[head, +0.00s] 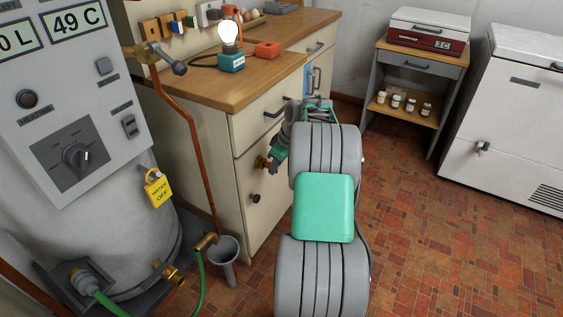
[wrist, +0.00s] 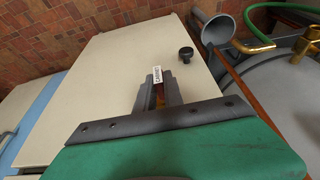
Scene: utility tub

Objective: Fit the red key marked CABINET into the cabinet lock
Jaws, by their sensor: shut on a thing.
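My gripper (wrist: 159,96) is shut on the red key (wrist: 160,93); only a thin strip of it shows between the dark fingers. Its white tag (wrist: 157,75), lettered CABINET, stands at the fingertips in the wrist view. In the head view my gripper (head: 272,157) is right at the front of the cream cabinet door (head: 245,222). A brass round lock (head: 262,163) shows on the door beside the fingertips. The key's tip is hidden, so I cannot tell whether it is in the lock or just in front of it.
A dark knob (head: 255,197) sticks out of the door below the lock; it also shows in the wrist view (wrist: 186,53). A grey funnel (head: 224,258) and the tank (head: 100,230) stand left of the cabinet.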

